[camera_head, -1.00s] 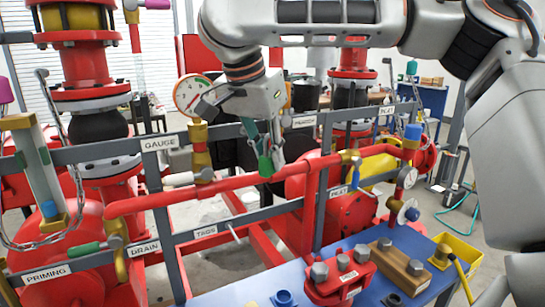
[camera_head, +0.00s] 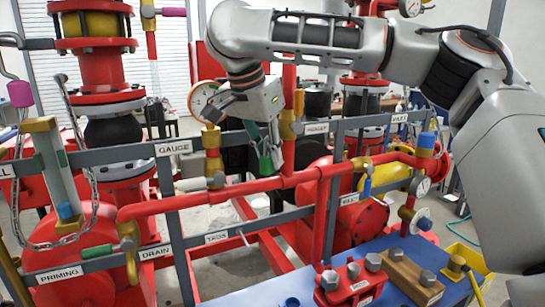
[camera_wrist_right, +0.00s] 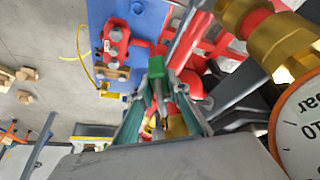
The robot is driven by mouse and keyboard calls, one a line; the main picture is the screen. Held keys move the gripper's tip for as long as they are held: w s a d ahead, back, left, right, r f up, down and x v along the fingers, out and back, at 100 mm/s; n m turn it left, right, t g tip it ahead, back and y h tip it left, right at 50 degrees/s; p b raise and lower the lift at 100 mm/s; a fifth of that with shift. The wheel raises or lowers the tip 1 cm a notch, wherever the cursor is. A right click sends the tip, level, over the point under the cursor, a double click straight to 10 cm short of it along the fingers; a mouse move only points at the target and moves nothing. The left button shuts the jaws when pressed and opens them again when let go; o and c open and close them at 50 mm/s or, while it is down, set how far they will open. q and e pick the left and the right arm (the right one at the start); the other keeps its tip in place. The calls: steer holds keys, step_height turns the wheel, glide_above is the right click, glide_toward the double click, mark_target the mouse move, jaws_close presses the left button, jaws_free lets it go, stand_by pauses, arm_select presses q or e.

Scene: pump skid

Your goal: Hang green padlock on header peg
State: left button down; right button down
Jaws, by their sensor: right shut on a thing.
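The green padlock (camera_head: 265,163) hangs below my right gripper (camera_head: 258,132), which is shut on it. In the right wrist view the padlock's green body (camera_wrist_right: 157,70) shows beyond the fingers of the gripper (camera_wrist_right: 160,118). The padlock is in front of the grey upper rail, above the red horizontal pipe. A label on that rail (camera_head: 316,128), right of the gripper, seems to read HEADER, but it is too small to be sure. I cannot make out a peg beside it. My left gripper is not in view.
A round gauge (camera_head: 203,100) stands close behind my right wrist. A brass valve (camera_head: 213,150) is left of the padlock, and a red pipe (camera_head: 240,187) runs below. A blue bench (camera_head: 240,300) with a red block (camera_head: 350,283) is at lower right. A chain (camera_head: 85,165) hangs at left.

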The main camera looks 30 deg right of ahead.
steer(key=shift+w+d, duration=0.2)
steer(key=shift+w, duration=0.25)
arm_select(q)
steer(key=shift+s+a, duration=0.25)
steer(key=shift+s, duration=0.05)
arm_select(e)
steer(key=shift+w+d+f, duration=0.1)
steer(key=shift+f, duration=0.1)
steer(key=shift+w+f, duration=0.2)
steer(key=shift+w, duration=0.25)
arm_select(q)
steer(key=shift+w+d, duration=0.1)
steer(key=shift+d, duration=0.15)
arm_select(e)
steer(key=shift+r, duration=0.1)
